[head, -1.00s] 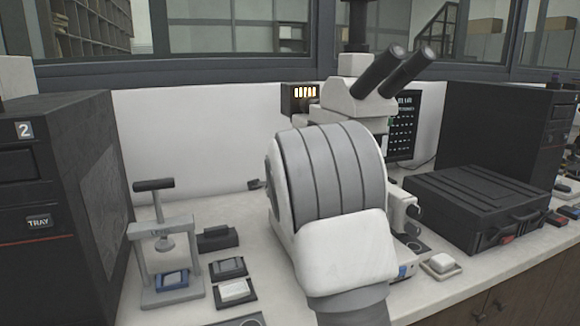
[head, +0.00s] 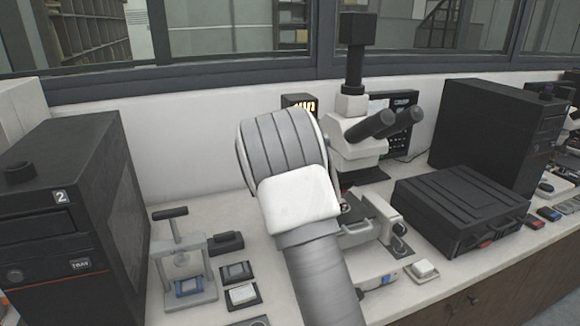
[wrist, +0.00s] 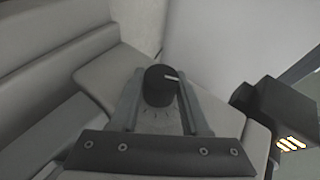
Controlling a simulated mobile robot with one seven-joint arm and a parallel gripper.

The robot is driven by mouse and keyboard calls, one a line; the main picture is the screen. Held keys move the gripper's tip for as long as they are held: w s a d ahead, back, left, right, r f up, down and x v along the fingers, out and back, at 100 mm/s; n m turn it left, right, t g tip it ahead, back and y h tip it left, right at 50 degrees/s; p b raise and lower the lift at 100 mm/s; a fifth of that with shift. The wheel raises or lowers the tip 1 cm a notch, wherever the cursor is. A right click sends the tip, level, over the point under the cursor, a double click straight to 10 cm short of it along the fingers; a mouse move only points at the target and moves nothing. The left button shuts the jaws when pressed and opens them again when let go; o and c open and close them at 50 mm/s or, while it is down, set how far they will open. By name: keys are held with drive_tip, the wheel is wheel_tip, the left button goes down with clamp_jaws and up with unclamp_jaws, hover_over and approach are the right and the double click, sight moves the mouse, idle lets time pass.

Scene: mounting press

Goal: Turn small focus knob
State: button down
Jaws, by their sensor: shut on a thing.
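The small focus knob (wrist: 160,86) shows in the wrist view as a black round knob with a white pointer line and tick marks below it. My gripper (wrist: 159,82) has one finger on each side of the knob and is shut on it. The white microscope (head: 352,128), with black eyepieces and a black top column, stands at mid-bench in the head view. My arm covers its left side there, so my fingers and the knob are hidden in that view.
A small hand press (head: 184,262) and sample trays (head: 240,294) stand left of my arm. A black machine marked 2 (head: 62,200) is at far left. A black case (head: 460,213) lies right of the microscope. A lit box (head: 298,101) sits behind my arm.

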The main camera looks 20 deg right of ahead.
drive_tip(key=shift+a+r+n+g+p, duration=0.1)
drive_tip(key=shift+g+p, duration=0.3)
drive_tip(key=shift+p, duration=1.3)
drive_tip(key=shift+d+r+n+g+p, duration=0.15)
drive_tip(key=shift+g+p, duration=0.25)
drive_tip(key=shift+p, duration=1.3)
drive_tip(key=shift+a+r+n+g+p, duration=0.15)
drive_tip(key=shift+g+p, duration=0.25)
drive_tip(key=shift+p, duration=1.85)
drive_tip(key=g+p, duration=0.1)
drive_tip(key=p, duration=0.2)
drive_tip(key=shift+f+g, duration=0.2)
drive_tip(key=shift+g, duration=0.2)
drive_tip(key=shift+f+n+g+y+p, duration=0.2)
drive_tip(key=shift+n+g+y+p, duration=0.15)
drive_tip(key=shift+g, duration=0.85)
drive_tip(key=shift+n+g+b, duration=0.25)
drive_tip(key=shift+g+b, duration=0.45)
drive_tip(key=shift+g, duration=0.4)
drive_tip(key=shift+n+g+b, duration=0.3)
drive_tip(key=shift+g+b, duration=0.45)
drive_tip(key=shift+g, duration=0.45)
drive_tip(key=shift+c, duration=1.9)
unclamp_jaws()
